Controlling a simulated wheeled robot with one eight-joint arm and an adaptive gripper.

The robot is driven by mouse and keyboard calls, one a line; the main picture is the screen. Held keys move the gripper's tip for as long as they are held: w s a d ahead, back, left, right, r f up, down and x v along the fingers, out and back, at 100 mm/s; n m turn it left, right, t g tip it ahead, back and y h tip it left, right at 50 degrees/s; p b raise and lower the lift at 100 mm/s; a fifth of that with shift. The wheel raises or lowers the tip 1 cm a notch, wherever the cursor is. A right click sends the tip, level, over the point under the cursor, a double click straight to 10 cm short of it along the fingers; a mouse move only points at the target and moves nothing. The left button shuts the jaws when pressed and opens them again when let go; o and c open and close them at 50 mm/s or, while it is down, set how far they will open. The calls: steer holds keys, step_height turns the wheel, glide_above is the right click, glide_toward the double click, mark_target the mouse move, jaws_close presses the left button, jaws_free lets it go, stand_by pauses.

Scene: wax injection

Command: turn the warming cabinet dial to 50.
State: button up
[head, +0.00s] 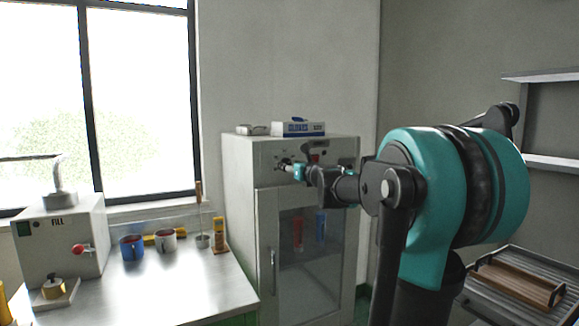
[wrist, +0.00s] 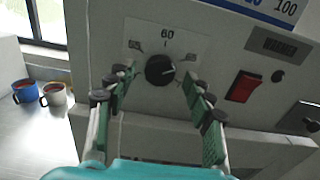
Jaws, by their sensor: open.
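The warming cabinet (head: 238,205) is a tall pale grey unit with a glass door. Its dial (wrist: 160,69) is a round black knob on a white scale plate in the wrist view. "60" stands above the knob, with smaller labels at upper left and right that I cannot read surely. A pale pointer mark seems to face right. My gripper (wrist: 158,78) is open, its green-padded fingers on either side of the dial with visible gaps. In the head view my gripper (head: 291,168) is at the cabinet's upper panel and hides the dial.
A red switch (wrist: 243,86) is right of the dial on the panel. Boxes (head: 298,128) lie on the cabinet top. A blue mug (head: 132,248) and a white mug (head: 166,240) stand on the metal bench left of the cabinet, beside the wax machine (head: 62,240).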

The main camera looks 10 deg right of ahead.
steer(key=shift+w+a, duration=0.1)
steer(key=shift+w, duration=0.25)
steer(key=shift+c, duration=0.3)
steer(key=c, duration=1.1)
